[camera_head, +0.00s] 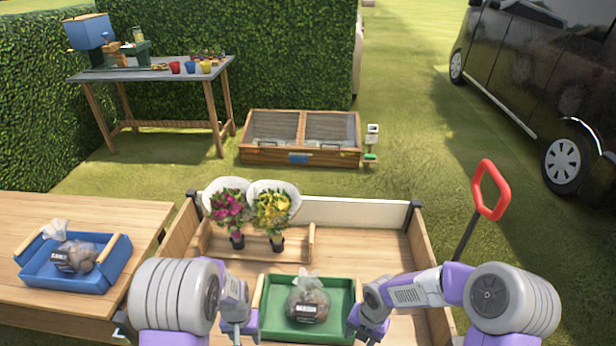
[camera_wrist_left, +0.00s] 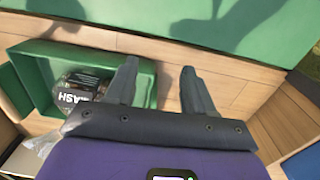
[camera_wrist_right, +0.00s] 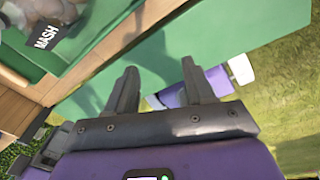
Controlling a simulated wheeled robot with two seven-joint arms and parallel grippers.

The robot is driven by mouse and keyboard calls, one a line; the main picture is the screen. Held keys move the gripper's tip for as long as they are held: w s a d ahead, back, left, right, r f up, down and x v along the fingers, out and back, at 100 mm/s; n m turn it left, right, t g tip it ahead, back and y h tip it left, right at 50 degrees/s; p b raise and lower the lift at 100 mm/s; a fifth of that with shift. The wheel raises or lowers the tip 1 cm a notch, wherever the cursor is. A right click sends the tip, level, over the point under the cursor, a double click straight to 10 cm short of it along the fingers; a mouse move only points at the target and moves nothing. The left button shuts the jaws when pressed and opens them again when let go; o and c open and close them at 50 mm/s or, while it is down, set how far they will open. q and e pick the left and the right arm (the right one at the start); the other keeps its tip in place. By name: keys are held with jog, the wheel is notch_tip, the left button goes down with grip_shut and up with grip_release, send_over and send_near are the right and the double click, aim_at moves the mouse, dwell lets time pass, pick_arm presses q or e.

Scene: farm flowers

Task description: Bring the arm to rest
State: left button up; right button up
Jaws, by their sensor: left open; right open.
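My left gripper (camera_head: 238,328) is low at the left side of the green tray (camera_head: 274,300). In the left wrist view its two fingers (camera_wrist_left: 158,75) are apart with nothing between them. My right gripper (camera_head: 368,325) is at the right side of the same tray. In the right wrist view its fingers (camera_wrist_right: 160,75) are also apart and empty. Whether either gripper touches the tray cannot be told. A clear bag with a dark label (camera_head: 307,304) sits in the green tray; it also shows in the left wrist view (camera_wrist_left: 82,90).
The green tray is in a wooden cart (camera_head: 372,246) with a red handle (camera_head: 490,190). Two wrapped bouquets, pink (camera_head: 230,207) and yellow (camera_head: 272,208), stand there. A blue tray (camera_head: 40,272) with a bag is on the left table (camera_head: 90,212). The cart's right part is clear.

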pick_arm(q)
jog(key=s+d+f+n+h+p, duration=0.1)
jog(key=s+d+f+h+p, duration=0.1)
jog(key=s, duration=0.5)
jog(key=s+d+f+n+h+p, duration=0.2)
jog(key=s+d, duration=0.3)
jog(key=s, duration=0.3)
jog(key=shift+f+t+p, duration=0.4)
jog(key=shift+f+p, duration=0.15)
jog(key=shift+f, duration=0.2)
pick_arm(e)
jog(key=s+a+f+m+y, duration=0.1)
jog(key=s+m, duration=0.3)
jog(key=m, duration=0.7)
jog(key=s+a+f+m, duration=0.1)
jog(key=s+f+m, duration=0.2)
jog(key=m, duration=0.8)
jog(key=s+a+f+m+t+y, duration=0.1)
jog(key=s+a+f+m, duration=0.1)
jog(key=s+m, duration=0.5)
jog(key=shift+s+f+m+y, duration=0.2)
jog(key=shift+m+y, duration=0.1)
jog(key=shift+m, duration=1.6)
pick_arm(q)
jog(key=shift+d, duration=0.1)
pick_arm(e)
jog(key=shift+a, duration=0.1)
